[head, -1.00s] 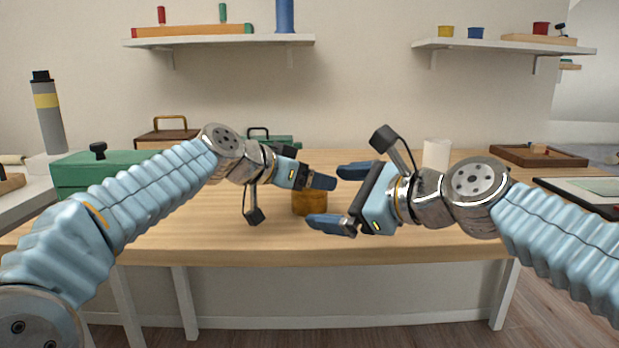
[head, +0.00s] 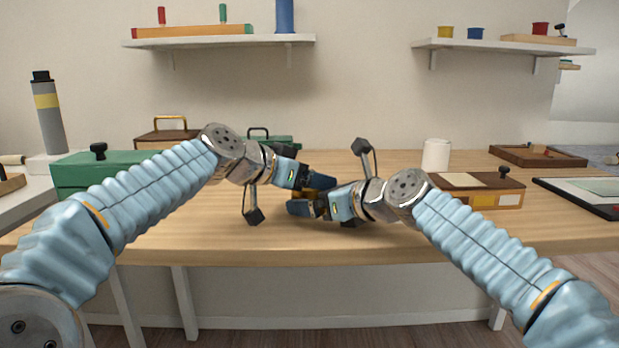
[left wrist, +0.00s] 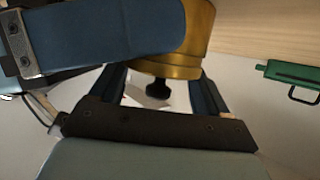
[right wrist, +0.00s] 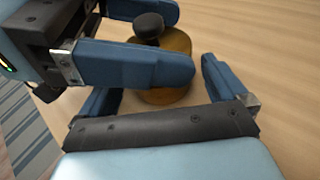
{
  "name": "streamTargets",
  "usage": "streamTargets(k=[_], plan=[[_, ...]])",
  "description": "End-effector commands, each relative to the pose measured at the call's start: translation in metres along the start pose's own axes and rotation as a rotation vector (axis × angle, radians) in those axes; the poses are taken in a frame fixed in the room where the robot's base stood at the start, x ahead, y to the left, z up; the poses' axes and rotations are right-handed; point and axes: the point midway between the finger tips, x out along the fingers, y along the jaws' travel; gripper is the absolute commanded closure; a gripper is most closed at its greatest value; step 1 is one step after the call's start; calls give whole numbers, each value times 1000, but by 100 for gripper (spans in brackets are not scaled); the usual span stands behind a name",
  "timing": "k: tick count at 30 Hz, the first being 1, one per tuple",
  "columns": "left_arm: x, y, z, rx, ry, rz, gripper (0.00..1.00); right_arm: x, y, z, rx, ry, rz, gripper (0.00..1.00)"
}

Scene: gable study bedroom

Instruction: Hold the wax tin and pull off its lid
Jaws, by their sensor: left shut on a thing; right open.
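The wax tin (right wrist: 160,97) is a golden brown cylinder with a dark knob (right wrist: 149,26) on top. The tin (left wrist: 205,35) also fills the top of the left wrist view, partly behind a right finger.
A brown-topped box (head: 480,198) with a black knob lies to the right of my right arm. A white cup (head: 436,154) stands behind it. A green box (head: 100,172) is at the left, a brown case (head: 166,137) at the back. The front middle of the table is clear.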

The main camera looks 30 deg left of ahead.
Motion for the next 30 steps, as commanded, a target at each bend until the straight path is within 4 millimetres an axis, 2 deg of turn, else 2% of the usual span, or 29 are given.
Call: streamTargets(k=[6,15,22,30], plan=[[0,0,0,0,1,0,53,15,0,0,-1,-1,-1,1],[0,0,0,0,1,0,53,16,0,0,-1,0,-1,1],[0,0,0,0,1,0,53,16,0,0,-1,-1,-1,36],[0,0,0,0,1,0,53,16,-1,0,-1,-1,-1,38]])
